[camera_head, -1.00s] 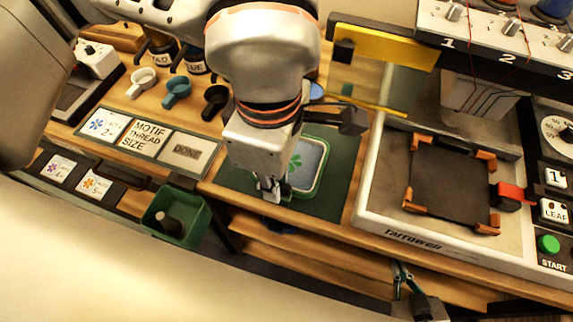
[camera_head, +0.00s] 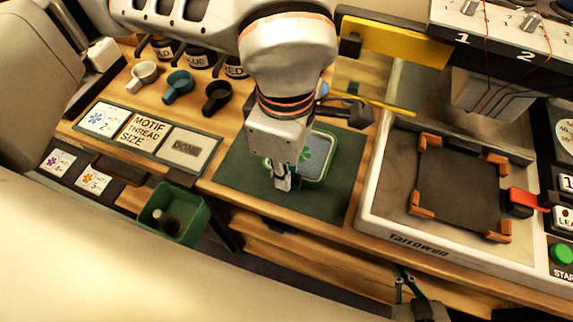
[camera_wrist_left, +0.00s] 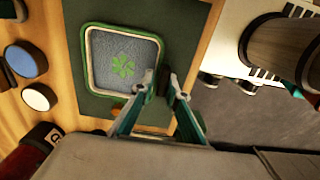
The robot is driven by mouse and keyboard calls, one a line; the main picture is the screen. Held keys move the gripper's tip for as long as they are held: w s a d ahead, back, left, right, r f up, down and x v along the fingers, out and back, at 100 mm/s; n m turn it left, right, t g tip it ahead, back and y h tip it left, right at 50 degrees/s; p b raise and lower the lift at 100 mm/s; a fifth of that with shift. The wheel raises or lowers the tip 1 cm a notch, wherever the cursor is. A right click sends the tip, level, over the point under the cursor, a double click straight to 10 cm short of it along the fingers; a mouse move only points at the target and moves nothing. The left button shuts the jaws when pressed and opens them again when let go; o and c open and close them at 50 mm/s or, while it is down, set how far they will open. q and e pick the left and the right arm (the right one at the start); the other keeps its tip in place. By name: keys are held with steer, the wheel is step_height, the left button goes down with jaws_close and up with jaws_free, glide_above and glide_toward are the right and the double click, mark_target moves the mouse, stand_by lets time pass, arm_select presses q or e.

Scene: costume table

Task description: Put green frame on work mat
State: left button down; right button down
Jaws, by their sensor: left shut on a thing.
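The green frame (camera_head: 313,172) holds blue-grey fabric with a green flower. It is over the dark green work mat (camera_head: 236,190) in the head view, near its back right part. The left wrist view shows the frame (camera_wrist_left: 122,62) within the mat (camera_wrist_left: 73,28); I cannot tell whether it touches the mat. My left gripper (camera_head: 283,182) is over the frame's front left corner, shut on it; its fingers (camera_wrist_left: 160,80) meet the frame's edge, and the grip is partly hidden. My right gripper (camera_head: 404,283) is low in front of the table, its teal fingers apart, holding nothing visible.
The white machine (camera_head: 385,225) with a dark pad and orange corners stands right of the mat. A tile board (camera_head: 145,137) and cups (camera_head: 178,85) lie left and behind. A green bin (camera_head: 170,213) is at the front left. A yellow panel (camera_head: 400,45) stands behind.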

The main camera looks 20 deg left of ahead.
arm_select(q)
steer(key=c, duration=2)
jaws_free()
step_height(320, 180, up, 12)
steer(key=shift+r+p, duration=0.15)
steer(key=shift+p, duration=1.1)
